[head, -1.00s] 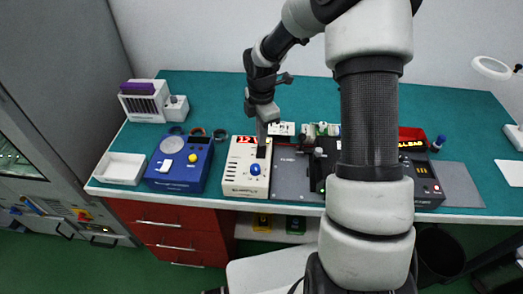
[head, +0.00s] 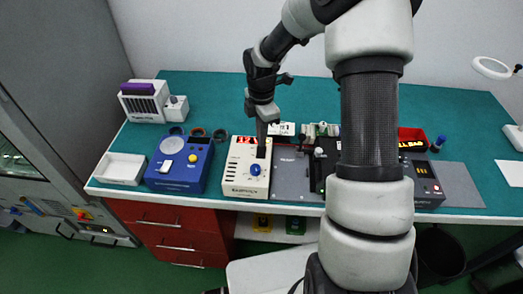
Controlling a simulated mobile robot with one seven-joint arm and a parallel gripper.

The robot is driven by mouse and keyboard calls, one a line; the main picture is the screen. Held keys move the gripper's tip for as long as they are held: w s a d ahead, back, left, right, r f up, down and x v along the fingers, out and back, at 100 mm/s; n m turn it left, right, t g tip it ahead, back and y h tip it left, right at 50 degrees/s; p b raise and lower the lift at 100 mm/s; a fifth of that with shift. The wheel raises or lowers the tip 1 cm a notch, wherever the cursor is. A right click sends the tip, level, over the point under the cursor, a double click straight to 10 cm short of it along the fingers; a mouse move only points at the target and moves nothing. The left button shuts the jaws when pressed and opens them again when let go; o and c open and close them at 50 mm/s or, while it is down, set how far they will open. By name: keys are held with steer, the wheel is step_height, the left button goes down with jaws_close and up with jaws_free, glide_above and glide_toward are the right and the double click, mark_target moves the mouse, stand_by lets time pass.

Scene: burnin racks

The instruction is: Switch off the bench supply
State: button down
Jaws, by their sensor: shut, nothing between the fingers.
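The bench supply appears to be the cream box (head: 232,180) with a lit red display and a blue knob, near the front edge of the bench. My gripper (head: 262,152) is shut and empty, pointing down at the upper right part of the cream box. Its fingertips look to be on or just above the box's top panel; I cannot tell if they touch. The fingers hide the part of the panel under them, and I cannot make out a switch or its position.
A blue box (head: 182,166) with a yellow button stands left of the cream box, and a white tray (head: 120,168) lies farther left. A dark instrument (head: 426,180) with a lit display stands beyond my arm.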

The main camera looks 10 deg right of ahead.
steer(key=shift+f+b, duration=0.5)
steer(key=shift+f, duration=0.25)
stand_by(0.8)
step_height(320, 180, up, 7)
steer(key=p, duration=0.5)
steer(key=shift+p, duration=0.3)
stand_by(0.5)
